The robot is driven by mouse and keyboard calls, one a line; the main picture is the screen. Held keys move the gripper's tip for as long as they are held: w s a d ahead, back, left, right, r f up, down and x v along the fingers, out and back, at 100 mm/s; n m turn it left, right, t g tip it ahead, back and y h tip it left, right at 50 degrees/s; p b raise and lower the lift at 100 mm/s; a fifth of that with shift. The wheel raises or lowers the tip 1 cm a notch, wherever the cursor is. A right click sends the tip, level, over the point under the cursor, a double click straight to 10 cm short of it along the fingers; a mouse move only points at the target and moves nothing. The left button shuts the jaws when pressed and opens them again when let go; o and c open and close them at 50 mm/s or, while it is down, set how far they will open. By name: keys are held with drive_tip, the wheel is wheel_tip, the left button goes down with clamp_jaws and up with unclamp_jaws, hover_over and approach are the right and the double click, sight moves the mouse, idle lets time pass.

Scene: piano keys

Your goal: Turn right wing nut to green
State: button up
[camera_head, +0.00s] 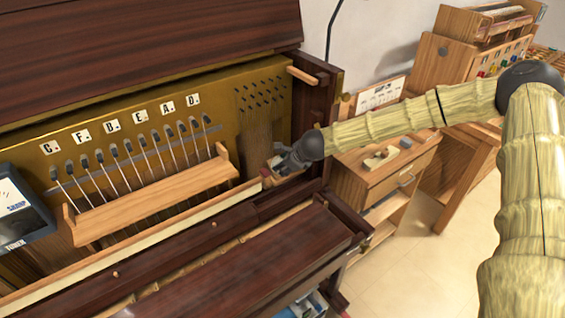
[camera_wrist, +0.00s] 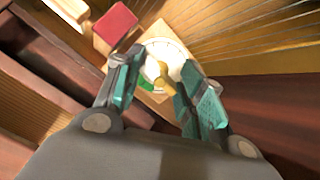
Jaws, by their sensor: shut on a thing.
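In the wrist view, the brass-coloured wing nut (camera_wrist: 161,76) stands on a round white dial (camera_wrist: 165,48) with a green area (camera_wrist: 150,82) on its lower left side. The dial is on a small wooden block. My gripper (camera_wrist: 158,84) has its two teal finger pads on either side of the wing nut and is shut on it. The fingers hide part of the dial, so the exact pointing of the nut is hard to tell. In the head view, my gripper (camera_head: 272,174) is at the right end of the piano's inside, and the nut is too small to make out.
A red block (camera_wrist: 115,22) sits close to the left finger. Strings (camera_wrist: 245,30) run past the dial. The dark piano side (camera_head: 318,100) stands close to my arm.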

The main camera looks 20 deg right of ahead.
drive_tip(key=shift+n, duration=0.6)
drive_tip(key=shift+p, duration=0.4)
drive_tip(key=shift+r+n+p, duration=0.15)
drive_tip(key=shift+n+p, duration=0.4)
drive_tip(key=shift+n, duration=0.45)
drive_tip(key=shift+c, duration=0.3)
drive_tip(key=shift+n, duration=0.9)
clamp_jaws()
